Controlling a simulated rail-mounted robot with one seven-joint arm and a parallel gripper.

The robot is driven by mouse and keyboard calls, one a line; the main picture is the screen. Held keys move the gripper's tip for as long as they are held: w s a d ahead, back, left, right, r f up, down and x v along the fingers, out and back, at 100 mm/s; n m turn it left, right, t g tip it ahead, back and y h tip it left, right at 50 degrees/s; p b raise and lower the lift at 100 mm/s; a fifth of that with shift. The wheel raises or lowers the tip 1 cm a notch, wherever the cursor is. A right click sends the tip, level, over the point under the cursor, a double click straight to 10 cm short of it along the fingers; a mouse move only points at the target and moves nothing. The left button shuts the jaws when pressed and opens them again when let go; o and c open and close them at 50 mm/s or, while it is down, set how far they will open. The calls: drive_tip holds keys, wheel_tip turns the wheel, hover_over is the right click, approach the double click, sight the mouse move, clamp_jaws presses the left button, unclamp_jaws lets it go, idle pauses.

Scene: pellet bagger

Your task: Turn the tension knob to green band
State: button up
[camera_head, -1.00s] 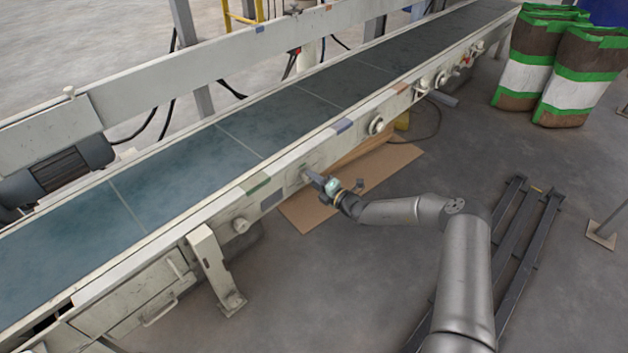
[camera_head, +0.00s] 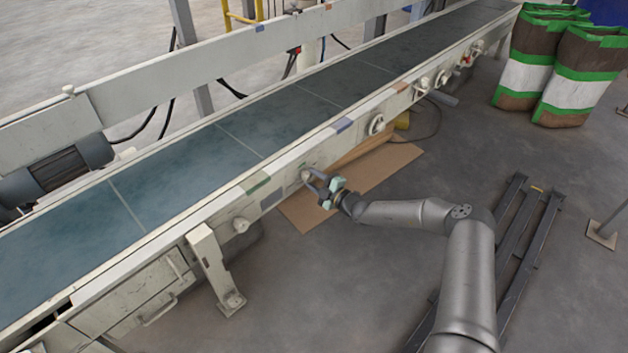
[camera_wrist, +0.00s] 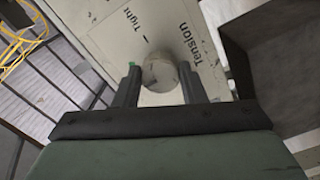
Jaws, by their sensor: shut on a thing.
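The tension knob (camera_wrist: 160,74) is a round, pale grey knob on a light panel (camera_wrist: 120,42) with the printed words "Tension" and "Tight". In the wrist view it sits between the two fingers of my gripper (camera_wrist: 158,84), which is shut on it. A small bit of green shows at the left fingertip; the rest of any band around the knob is hidden or too small to tell. In the head view my gripper (camera_head: 314,184) reaches the near side rail of the conveyor, and the knob (camera_head: 306,175) is just visible at the fingertips.
The conveyor belt (camera_head: 200,165) runs diagonally behind the rail. Other round knobs, such as a handwheel (camera_head: 376,124), sit along the rail. A cardboard sheet (camera_head: 385,165) lies on the floor below. A dark frame (camera_head: 520,240) lies at right; filled bags (camera_head: 575,75) stand behind it.

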idle(0.4)
drive_tip(key=o, duration=1)
drive_tip(key=p+v, duration=0.5)
drive_tip(key=v, duration=1.2)
drive_tip(key=shift+s+d, duration=0.2)
drive_tip(key=s+a+r+n+g+h+p, duration=0.15)
drive_tip(key=s+r+n+g+p, duration=0.3)
drive_tip(key=r+n, duration=0.5)
drive_tip(key=s+a+r+n+g+h+p, duration=0.15)
drive_tip(key=s+r+n+g+p, duration=0.35)
drive_tip(key=r+n, duration=0.5)
drive_tip(key=s+a+r+n+g+h+p, duration=0.15)
drive_tip(key=s+r+n+g+p, duration=0.3)
drive_tip(key=s+r+n, duration=0.5)
drive_tip(key=s+d+r+n+t+h+p, duration=0.1)
drive_tip(key=s+d+r+n+h+p, duration=0.2)
drive_tip(key=r, duration=0.7)
drive_tip(key=s+d+r+n+t+h+p, duration=0.1)
drive_tip(key=s+d+r+n+h+p, duration=0.2)
drive_tip(key=s+r+n+p, duration=0.4)
drive_tip(key=s+d+r+n+h+p, duration=0.3)
drive_tip(key=s+r+n, duration=0.4)
drive_tip(key=r+n, duration=0.3)
wheel_tip(320, 180, up, 4)
drive_tip(key=shift+s+d+t+p, duration=0.35)
drive_tip(key=shift+d+p, duration=0.3)
drive_tip(key=shift+p, duration=0.6)
